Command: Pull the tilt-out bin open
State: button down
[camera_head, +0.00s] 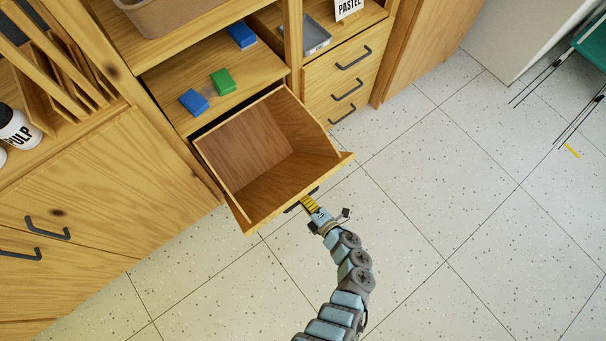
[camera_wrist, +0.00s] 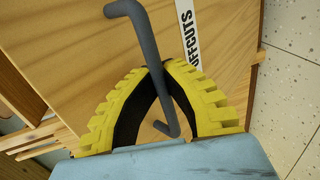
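The tilt-out bin (camera_head: 262,150) is a wooden box tipped out from the cabinet, its empty inside facing up. Its front panel (camera_wrist: 110,55) fills much of the wrist view and carries a white label (camera_wrist: 190,35) reading "OFFCUTS", partly cut off. A dark grey bar handle (camera_wrist: 132,22) is on that panel. My gripper (camera_wrist: 160,66) has yellow ribbed fingers curved in on both sides of the handle, tips close together, shut on the bar. In the head view my gripper (camera_head: 310,204) is at the bin's front, where the handle is mostly hidden.
Blue blocks (camera_head: 194,102) and a green block (camera_head: 223,82) lie on the shelf above the bin. Drawers (camera_head: 345,75) with dark handles stand to the right, cabinet doors (camera_head: 90,205) to the left.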

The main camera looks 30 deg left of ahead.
jog(key=shift+r, duration=0.15)
jog(key=c, duration=1.1)
grip_release()
jog(key=shift+s+d, duration=0.15)
jog(key=shift+d, duration=0.05)
jog(key=shift+d, duration=0.1)
jog(key=v, duration=1.2)
jog(key=shift+f, duration=0.2)
